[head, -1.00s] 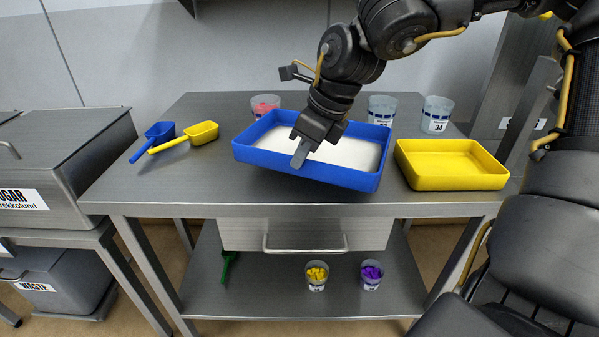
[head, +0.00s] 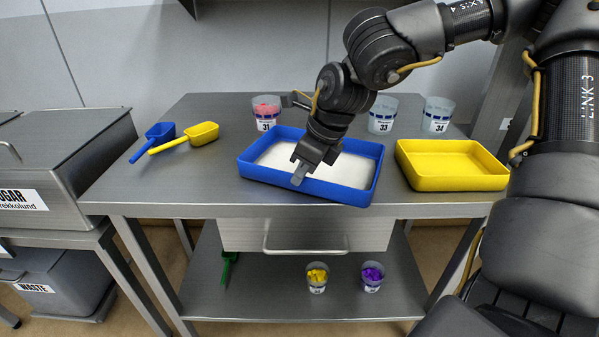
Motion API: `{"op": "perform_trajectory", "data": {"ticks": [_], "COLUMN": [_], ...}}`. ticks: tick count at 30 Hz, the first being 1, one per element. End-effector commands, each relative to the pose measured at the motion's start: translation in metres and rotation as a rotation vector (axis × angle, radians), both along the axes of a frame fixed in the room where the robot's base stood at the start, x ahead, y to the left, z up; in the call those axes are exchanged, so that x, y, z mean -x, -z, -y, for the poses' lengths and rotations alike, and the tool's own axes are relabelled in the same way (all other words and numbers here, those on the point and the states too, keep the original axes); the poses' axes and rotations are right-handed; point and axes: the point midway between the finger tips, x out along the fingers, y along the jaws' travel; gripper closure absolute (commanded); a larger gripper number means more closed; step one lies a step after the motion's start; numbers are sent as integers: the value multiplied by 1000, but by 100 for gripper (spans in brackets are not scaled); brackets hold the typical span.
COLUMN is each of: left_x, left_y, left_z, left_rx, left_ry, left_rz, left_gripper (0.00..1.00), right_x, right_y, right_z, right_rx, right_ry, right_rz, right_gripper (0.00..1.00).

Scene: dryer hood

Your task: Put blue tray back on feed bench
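The blue tray (head: 260,176), with white material (head: 350,170) inside, is at the middle of the steel bench (head: 215,187). It looks level and appears to rest on the bench top, though contact under it cannot be seen clearly. My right gripper (head: 300,176) points down at the tray's front wall, and its fingers look closed on the rim there. My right arm comes in from the right and hides part of the tray's back. My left gripper is not in view.
A yellow tray (head: 452,184) stands close to the right. Cups 31 (head: 266,113), 33 (head: 381,115) and 34 (head: 436,116) stand behind. Blue (head: 158,134) and yellow (head: 203,134) scoops lie left. Bench space between scoops and blue tray is free.

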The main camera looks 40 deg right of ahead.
Motion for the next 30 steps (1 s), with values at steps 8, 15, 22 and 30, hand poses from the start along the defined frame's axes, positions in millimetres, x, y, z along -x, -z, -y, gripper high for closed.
{"op": "perform_trajectory", "data": {"ticks": [8,15,22,30], "left_x": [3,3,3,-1], "left_y": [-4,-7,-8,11], "left_z": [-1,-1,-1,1], "left_rx": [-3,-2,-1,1], "left_ry": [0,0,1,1], "left_rz": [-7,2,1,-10], "left_gripper": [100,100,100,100], "right_x": [0,0,0,12], "right_y": [2,2,0,-41], "right_z": [0,0,0,7], "right_rx": [0,-1,0,0], "right_ry": [0,0,-1,-1], "right_rz": [0,0,0,8], "right_gripper": [91,74,74,74]}}
